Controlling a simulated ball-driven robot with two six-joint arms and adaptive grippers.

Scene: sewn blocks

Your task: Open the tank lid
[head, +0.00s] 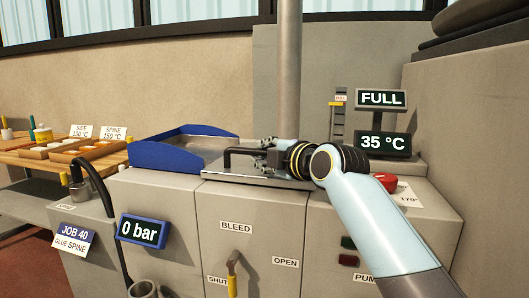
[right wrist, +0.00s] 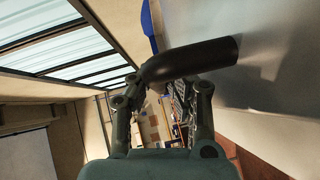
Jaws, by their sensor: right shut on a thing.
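The tank lid (head: 222,169) is a grey metal plate lying flat, as far as I can tell, on top of the middle grey cabinet. Its black bar handle (head: 232,151) stands up from it. My right gripper (head: 258,152) reaches in from the right and is shut on the handle. In the right wrist view the dark handle (right wrist: 195,58) crosses between the fingers of my right gripper (right wrist: 165,85), with the smooth grey lid (right wrist: 275,60) beside it. My arm hides the lid's right part. My left gripper is not in view.
A blue tray (head: 165,157) sits just left of the lid. A steel pipe (head: 288,70) rises behind it. A yellow-handled BLEED lever (head: 232,280) is on the front.

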